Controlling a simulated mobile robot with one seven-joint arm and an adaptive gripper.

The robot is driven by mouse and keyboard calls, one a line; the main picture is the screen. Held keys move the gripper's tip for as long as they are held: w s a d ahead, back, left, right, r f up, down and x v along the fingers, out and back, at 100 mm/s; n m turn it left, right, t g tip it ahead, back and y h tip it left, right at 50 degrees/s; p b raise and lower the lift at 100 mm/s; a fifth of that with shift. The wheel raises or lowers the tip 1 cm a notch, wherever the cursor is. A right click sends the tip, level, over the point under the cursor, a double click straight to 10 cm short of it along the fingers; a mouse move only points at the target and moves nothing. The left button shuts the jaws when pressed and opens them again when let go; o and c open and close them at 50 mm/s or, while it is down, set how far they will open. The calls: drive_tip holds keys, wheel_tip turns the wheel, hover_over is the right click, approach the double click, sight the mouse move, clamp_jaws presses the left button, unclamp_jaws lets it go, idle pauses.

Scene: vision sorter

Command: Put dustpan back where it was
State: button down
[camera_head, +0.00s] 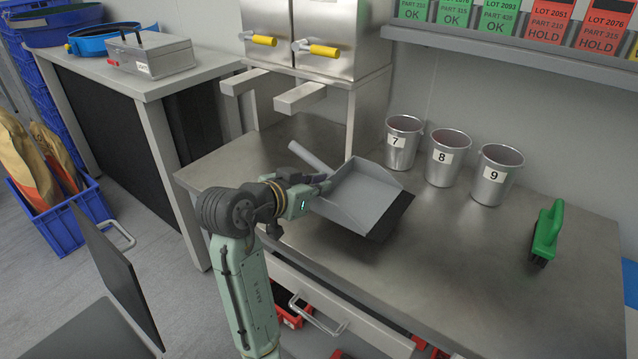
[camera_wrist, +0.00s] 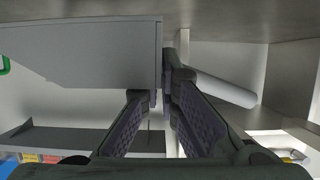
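The grey dustpan (camera_head: 360,197) is at the left part of the metal worktop, its tray toward the right and its round handle (camera_head: 310,157) toward the back left. My gripper (camera_head: 326,186) reaches in from the left and is shut on the dustpan near where tray and handle meet. In the wrist view the fingers (camera_wrist: 161,85) close at the tray's edge, with the dustpan tray (camera_wrist: 90,55) on the left and the handle on the right. The exact contact is partly hidden by the fingers. I cannot tell whether the dustpan touches the worktop.
Metal cups numbered 7 (camera_head: 403,143), 8 (camera_head: 447,158) and 9 (camera_head: 496,175) stand behind the dustpan. A green brush (camera_head: 546,232) is at the right. A metal dispenser (camera_head: 315,40) with yellow-handled taps stands at the back left. The worktop's front right (camera_head: 480,290) is clear.

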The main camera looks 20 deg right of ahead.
drive_tip(key=shift+w+d, duration=0.2)
drive_tip(key=shift+w, duration=0.6)
drive_tip(key=f, duration=0.1)
drive_tip(key=w+f+p, duration=0.1)
drive_tip(key=f, duration=0.1)
drive_tip(key=shift+d+f, duration=0.15)
drive_tip(key=shift+f, duration=0.15)
drive_tip(key=shift+f, duration=0.1)
drive_tip(key=shift+s+f, duration=0.1)
drive_tip(key=shift+f, duration=0.05)
drive_tip(key=c, duration=1.8)
unclamp_jaws()
